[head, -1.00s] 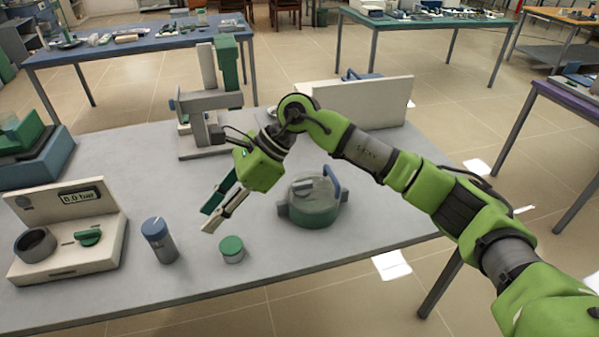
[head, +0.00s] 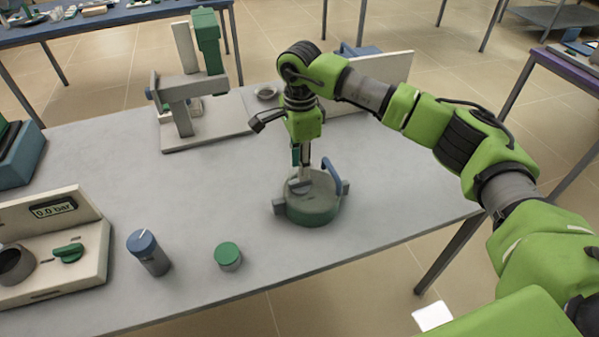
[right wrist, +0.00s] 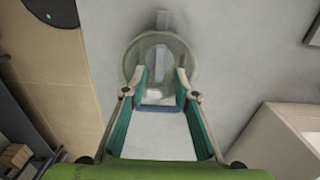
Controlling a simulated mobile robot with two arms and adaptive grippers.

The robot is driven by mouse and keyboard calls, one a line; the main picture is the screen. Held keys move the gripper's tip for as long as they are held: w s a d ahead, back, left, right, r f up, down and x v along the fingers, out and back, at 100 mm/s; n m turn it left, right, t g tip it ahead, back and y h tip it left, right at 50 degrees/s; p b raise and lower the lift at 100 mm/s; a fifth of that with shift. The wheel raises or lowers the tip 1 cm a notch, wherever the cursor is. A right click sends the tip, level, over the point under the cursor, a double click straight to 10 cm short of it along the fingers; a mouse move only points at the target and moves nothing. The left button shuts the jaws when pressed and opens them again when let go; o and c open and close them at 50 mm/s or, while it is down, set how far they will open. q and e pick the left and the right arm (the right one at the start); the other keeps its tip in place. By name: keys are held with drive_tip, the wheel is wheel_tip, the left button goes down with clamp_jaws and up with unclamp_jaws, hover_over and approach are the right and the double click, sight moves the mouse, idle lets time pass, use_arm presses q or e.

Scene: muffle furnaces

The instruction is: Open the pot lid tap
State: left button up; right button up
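The pot (head: 313,212) is a round grey-green vessel with side lugs, standing on the grey table. Its lid carries a small grey tap (head: 297,187) and a blue arched handle (head: 332,174). My right gripper (head: 304,175) points down at the lid, right over the tap and beside the handle. In the right wrist view, the fingers (right wrist: 162,77) are apart over the pot (right wrist: 187,55), with the pale tap (right wrist: 156,62) in the gap ahead. The blue handle (right wrist: 158,109) crosses between the fingers nearer the palm. Contact with the tap cannot be told. My left gripper is not in view.
A blue-topped cylinder (head: 149,255) and a green-capped jar (head: 228,257) stand left of the pot. A gauge box (head: 81,240) reading 0.0 bar is at the left. A grey-and-green stand (head: 183,90) and a pale box (head: 392,70) stand behind. The table's front edge is near.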

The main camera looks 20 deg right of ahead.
sight(300, 184)
wheel_tip(300, 184, down, 4)
drive_tip(key=shift+s+r+p, duration=0.15)
drive_tip(key=shift+r+p, duration=0.05)
drive_tip(key=shift+p, duration=0.1)
drive_tip(key=shift+f, duration=0.5)
clamp_jaws()
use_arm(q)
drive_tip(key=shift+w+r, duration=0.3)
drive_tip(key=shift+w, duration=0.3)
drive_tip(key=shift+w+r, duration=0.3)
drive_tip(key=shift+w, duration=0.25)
